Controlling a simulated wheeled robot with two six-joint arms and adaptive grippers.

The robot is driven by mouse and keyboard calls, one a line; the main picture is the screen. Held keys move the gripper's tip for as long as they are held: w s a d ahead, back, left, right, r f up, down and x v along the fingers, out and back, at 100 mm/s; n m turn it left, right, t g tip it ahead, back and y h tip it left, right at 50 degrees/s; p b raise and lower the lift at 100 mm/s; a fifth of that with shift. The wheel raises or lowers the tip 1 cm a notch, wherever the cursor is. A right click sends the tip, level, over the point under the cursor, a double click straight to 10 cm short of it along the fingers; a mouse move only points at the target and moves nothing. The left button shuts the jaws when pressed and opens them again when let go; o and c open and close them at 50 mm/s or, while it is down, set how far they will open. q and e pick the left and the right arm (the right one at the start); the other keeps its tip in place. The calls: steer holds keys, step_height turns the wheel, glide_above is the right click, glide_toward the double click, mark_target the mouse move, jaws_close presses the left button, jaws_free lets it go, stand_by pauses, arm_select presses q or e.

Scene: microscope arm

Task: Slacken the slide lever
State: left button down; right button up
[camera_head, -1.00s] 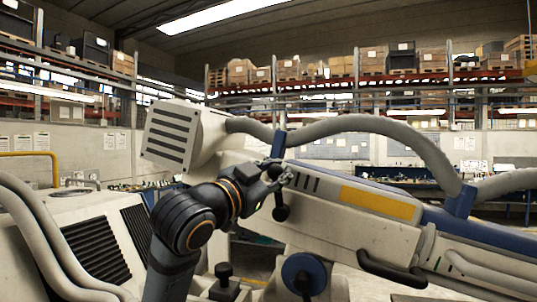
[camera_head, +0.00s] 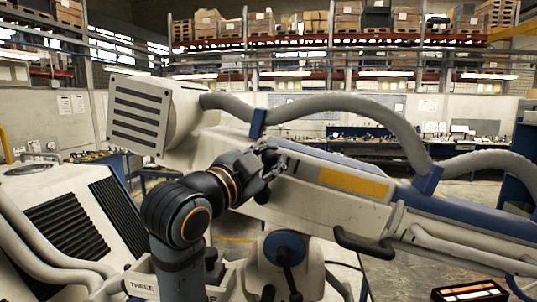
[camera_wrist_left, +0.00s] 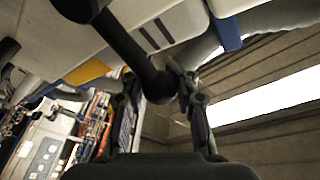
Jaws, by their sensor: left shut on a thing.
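The slide lever is a black bar with a rounded end on the side of the pale microscope arm (camera_head: 305,210). In the head view its lower black end (camera_head: 262,196) shows just below my left gripper (camera_head: 274,162), which hides the upper part. In the left wrist view the lever's bar (camera_wrist_left: 125,45) runs down from a dark hub at the top to a ball end (camera_wrist_left: 157,86). That ball end sits between the two fingers of my left gripper (camera_wrist_left: 162,103), which is shut on it. My right gripper is not in view.
A pale vented housing (camera_head: 75,225) stands left. Shelves with boxes and benches are far behind.

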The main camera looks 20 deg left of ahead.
arm_select(q)
steer(key=shift+w+d+f, duration=0.1)
steer(key=shift+f, duration=0.3)
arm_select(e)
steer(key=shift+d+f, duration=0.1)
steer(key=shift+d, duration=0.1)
arm_select(q)
steer(key=c, duration=1.5)
jaws_free()
steer(key=o, duration=0.5)
steer(key=shift+s+d+r, duration=0.1)
steer(key=shift+s+r, duration=0.05)
steer(key=shift+s, duration=0.1)
steer(key=shift+s+r, duration=0.1)
steer(key=shift+r, duration=0.05)
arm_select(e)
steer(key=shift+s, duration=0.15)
